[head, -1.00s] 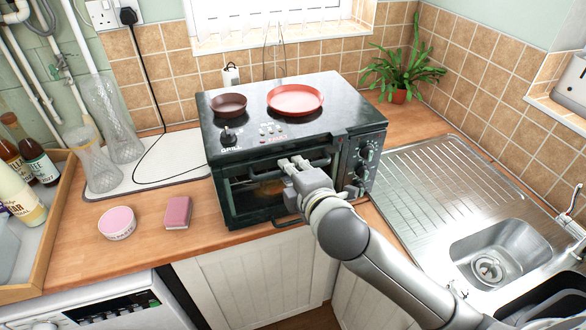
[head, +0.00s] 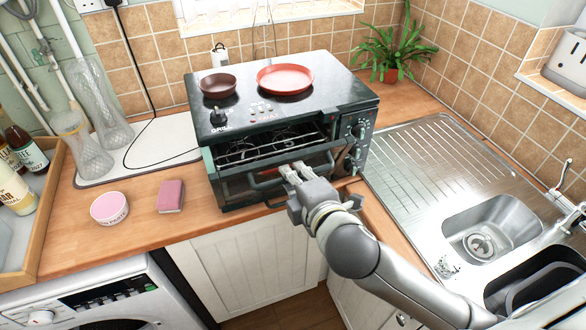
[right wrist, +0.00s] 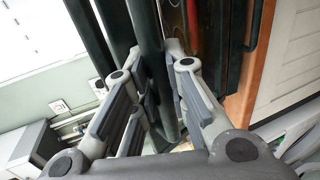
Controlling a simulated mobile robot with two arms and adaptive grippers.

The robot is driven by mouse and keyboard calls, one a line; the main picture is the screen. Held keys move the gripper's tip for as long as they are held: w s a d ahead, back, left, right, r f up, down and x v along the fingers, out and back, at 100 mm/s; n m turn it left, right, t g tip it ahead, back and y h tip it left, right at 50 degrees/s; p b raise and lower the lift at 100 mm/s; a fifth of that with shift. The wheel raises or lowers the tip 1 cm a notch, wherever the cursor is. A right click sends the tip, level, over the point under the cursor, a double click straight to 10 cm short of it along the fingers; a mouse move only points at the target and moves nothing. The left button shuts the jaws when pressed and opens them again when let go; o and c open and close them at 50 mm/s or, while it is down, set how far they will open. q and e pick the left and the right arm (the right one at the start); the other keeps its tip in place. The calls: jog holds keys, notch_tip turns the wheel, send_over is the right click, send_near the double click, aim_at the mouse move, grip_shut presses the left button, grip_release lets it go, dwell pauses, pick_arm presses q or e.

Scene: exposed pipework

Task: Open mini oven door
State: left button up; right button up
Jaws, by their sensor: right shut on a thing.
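The dark green mini oven (head: 203,120) stands on the wooden counter. Its door (head: 236,190) is tilted partly down and outward, with the rack inside showing above it. My right gripper (head: 290,172) is shut on the door handle (head: 264,184) at the front of the oven. In the right wrist view the handle (right wrist: 153,65) runs as a dark bar between the gripper's two fingers (right wrist: 158,85). My left gripper is not in view.
A brown pan (head: 218,86) and a red plate (head: 285,78) sit on the oven's top. A pink tin (head: 109,208) and a pink sponge (head: 171,196) lie on the counter to the left. The steel sink (head: 490,225) is at right.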

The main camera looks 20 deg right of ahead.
jog(key=shift+s+f+b, duration=0.35)
jog(key=shift+s+f, duration=0.45)
jog(key=shift+s, duration=0.35)
jog(key=o, duration=1.1)
jog(key=shift+s+r, duration=0.15)
jog(key=o, duration=0.3)
jog(key=shift+d, duration=0.1)
jog(key=s+p, duration=0.6)
jog(key=s, duration=0.4)
jog(key=shift+d, duration=0.15)
jog(key=shift+w, duration=0.1)
